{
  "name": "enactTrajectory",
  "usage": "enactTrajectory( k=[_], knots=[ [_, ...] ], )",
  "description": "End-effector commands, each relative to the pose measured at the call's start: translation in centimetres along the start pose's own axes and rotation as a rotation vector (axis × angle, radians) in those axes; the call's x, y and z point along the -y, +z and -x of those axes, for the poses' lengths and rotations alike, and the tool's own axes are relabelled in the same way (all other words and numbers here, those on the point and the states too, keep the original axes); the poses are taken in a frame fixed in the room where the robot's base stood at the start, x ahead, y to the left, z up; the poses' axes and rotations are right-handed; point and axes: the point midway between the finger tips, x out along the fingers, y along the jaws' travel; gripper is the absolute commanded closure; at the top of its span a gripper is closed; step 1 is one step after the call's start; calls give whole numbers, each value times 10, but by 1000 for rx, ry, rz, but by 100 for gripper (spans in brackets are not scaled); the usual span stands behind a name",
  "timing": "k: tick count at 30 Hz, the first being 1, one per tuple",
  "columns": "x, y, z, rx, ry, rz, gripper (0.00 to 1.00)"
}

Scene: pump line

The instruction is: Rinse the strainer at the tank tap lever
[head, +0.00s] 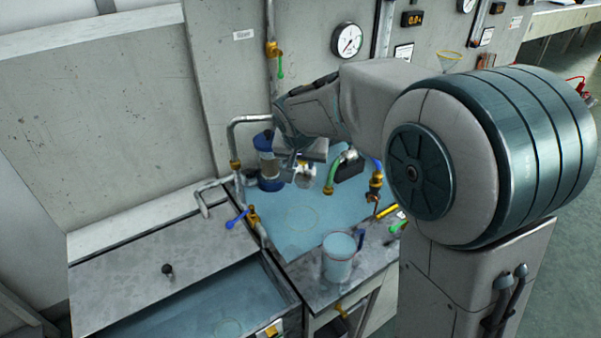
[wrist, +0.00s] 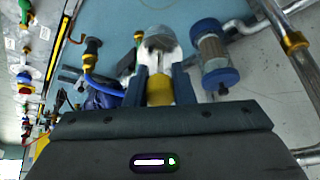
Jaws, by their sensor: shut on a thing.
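My gripper (head: 302,164) is over the blue work surface, beside the blue-capped clear cylinder. In the wrist view my gripper (wrist: 160,74) is shut on what looks like the strainer (wrist: 159,42), with a grey rounded end beyond the fingertips and a yellow part (wrist: 160,91) between the fingers. The strainer's pale round end (head: 305,177) shows below my gripper in the head view. The tank tap lever appears to be the blue lever (head: 237,218) on a brass valve at the corner of the open tank (head: 205,307), left of and nearer than my gripper.
The clear cylinder (head: 267,162) with blue caps stands close left of my gripper; it also shows in the wrist view (wrist: 212,54). A grey pipe (head: 233,140) bends beside it. Hose fittings (head: 331,178) are at the right. A clear beaker (head: 338,258) stands on the front counter.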

Motion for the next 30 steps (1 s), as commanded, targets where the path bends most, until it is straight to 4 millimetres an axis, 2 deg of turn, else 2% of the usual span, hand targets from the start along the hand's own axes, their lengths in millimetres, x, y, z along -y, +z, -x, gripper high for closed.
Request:
enactTrajectory(
  k=[21,30],
  knots=[
    [-3,51,26,-2,-2,1,100],
    [-4,56,31,-2,-1,0,100]
  ],
)
